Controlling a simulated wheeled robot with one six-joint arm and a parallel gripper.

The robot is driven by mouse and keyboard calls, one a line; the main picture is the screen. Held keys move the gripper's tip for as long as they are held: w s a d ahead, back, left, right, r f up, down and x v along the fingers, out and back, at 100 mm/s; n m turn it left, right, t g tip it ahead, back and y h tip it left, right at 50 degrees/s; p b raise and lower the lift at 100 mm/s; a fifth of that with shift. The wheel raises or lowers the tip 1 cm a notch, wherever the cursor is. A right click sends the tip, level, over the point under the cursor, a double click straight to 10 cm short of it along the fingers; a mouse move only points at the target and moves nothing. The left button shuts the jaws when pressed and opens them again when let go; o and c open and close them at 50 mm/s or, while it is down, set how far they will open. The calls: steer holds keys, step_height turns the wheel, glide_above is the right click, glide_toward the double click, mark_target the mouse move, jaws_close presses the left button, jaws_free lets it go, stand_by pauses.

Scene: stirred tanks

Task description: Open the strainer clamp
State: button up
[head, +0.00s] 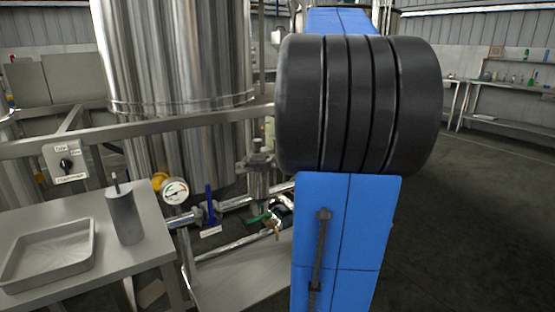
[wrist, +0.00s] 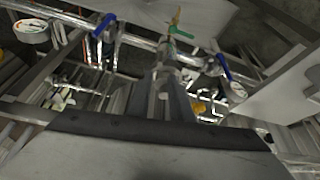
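The strainer (head: 258,182) appears to be the upright grey metal body on the pipework, left of my arm in the head view. Its clamp is too small to make out. In the wrist view, a grey upright shape stands at the middle under the pipe, but I cannot tell whether it is the strainer or part of my gripper. A broad grey surface with a dark edge fills the bottom of the wrist view and seems to be mine. I see nothing held.
A green-handled valve (head: 258,218), a blue lever (head: 209,196) and a pressure gauge (head: 174,190) sit on the pipes. A steel tank (head: 175,70) stands behind a rail. A table with a tray (head: 48,252) and a grey cylinder (head: 124,216) is at left. Floor at right is clear.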

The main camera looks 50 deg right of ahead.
mark_target(259, 162)
steer(key=x, duration=1.6)
steer(key=shift+s+a, duration=0.1)
jaws_close()
